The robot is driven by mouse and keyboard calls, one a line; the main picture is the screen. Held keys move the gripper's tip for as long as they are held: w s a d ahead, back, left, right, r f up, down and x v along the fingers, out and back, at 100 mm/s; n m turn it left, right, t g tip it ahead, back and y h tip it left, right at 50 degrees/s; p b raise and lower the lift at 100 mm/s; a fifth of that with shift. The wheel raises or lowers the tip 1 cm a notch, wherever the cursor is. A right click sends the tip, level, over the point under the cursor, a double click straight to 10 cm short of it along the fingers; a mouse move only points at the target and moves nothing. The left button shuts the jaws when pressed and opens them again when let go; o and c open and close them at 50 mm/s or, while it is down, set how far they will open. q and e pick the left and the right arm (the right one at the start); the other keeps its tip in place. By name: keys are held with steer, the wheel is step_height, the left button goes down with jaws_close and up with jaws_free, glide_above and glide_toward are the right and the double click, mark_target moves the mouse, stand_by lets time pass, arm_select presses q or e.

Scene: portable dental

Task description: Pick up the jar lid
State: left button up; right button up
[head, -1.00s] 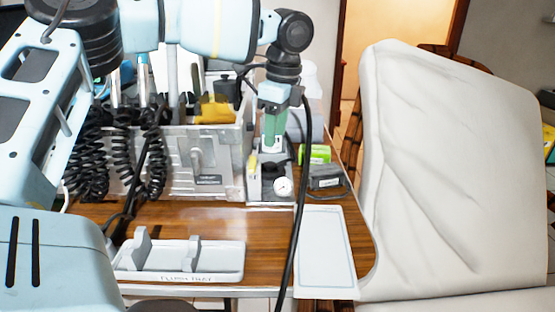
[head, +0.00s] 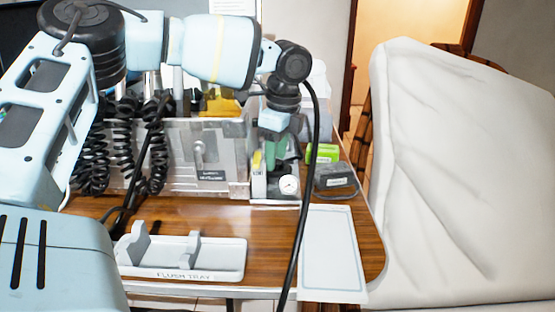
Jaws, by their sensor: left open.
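My left gripper (head: 276,158) points down at the right end of the grey unit, over a small holder with a white gauge (head: 289,185). Its green finger parts hang between the unit and the holder, and it is open. I cannot make out a jar lid clearly. A dark patch low between the fingers and the holder may be part of it, but the gripper covers most of that spot. I cannot tell whether the fingers touch anything. My right gripper is not in view.
The grey unit (head: 210,178) with coiled black hoses stands left of the gripper. A green box (head: 322,152) and dark box (head: 335,176) stand right of it. The flush tray (head: 200,275) and white sheet (head: 332,255) lie in front. A black cable hangs across.

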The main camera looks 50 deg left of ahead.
arm_select(q)
steer(key=shift+f, duration=0.45)
jaws_close()
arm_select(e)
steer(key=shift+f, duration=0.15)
arm_select(q)
steer(key=shift+r, duration=0.1)
